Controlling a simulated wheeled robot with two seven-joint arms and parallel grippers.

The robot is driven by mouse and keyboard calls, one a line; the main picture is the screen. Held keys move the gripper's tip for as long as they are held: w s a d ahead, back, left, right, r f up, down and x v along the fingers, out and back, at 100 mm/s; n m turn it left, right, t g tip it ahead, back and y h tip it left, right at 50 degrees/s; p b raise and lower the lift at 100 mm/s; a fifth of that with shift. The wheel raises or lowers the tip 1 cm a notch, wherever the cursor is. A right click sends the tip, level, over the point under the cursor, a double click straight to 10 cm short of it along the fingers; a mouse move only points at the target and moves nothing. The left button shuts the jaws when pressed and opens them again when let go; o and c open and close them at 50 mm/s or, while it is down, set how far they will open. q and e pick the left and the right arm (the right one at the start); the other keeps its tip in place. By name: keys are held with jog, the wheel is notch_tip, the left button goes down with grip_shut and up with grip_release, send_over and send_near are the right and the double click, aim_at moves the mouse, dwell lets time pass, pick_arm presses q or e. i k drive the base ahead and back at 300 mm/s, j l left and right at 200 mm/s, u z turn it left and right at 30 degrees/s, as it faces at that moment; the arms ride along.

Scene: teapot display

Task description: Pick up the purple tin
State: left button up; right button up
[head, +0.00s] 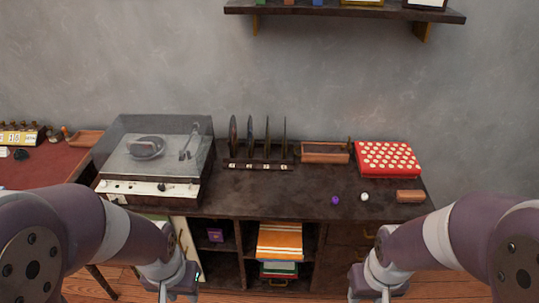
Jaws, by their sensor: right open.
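A small purple box with a yellowish mark, which looks like the purple tin (215,235), stands in the upper left open compartment of the dark cabinet (310,205). My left gripper (178,294) is at the bottom edge, below and left of the tin and apart from it. Its fingers are mostly cut off by the frame, so its opening is unclear. My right gripper (370,294) is at the bottom edge, right of the compartments, open with nothing seen in it.
On the cabinet top are a record player (150,160), a record rack (258,160), a wooden tray (325,152), a red box with white dots (388,158), a purple ball (335,200), a white ball (364,197) and a brown block (410,196).

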aim_at(214, 236)
jog(key=k+j, duration=0.15)
jog(key=k, duration=0.4)
jog(key=k+j, duration=0.2)
jog(key=k, duration=0.35)
jog(key=k+l+u, duration=0.45)
jog(key=i+l+z, duration=0.1)
jog(key=i+l, duration=0.2)
jog(key=i, duration=0.3)
jog(key=i+l+z, duration=0.1)
jog(key=i+l, duration=0.15)
jog(key=i, duration=0.3)
jog(key=i+l, duration=0.2)
jog(key=i, duration=0.4)
jog(key=i+l+z, duration=0.15)
jog(key=i, duration=0.45)
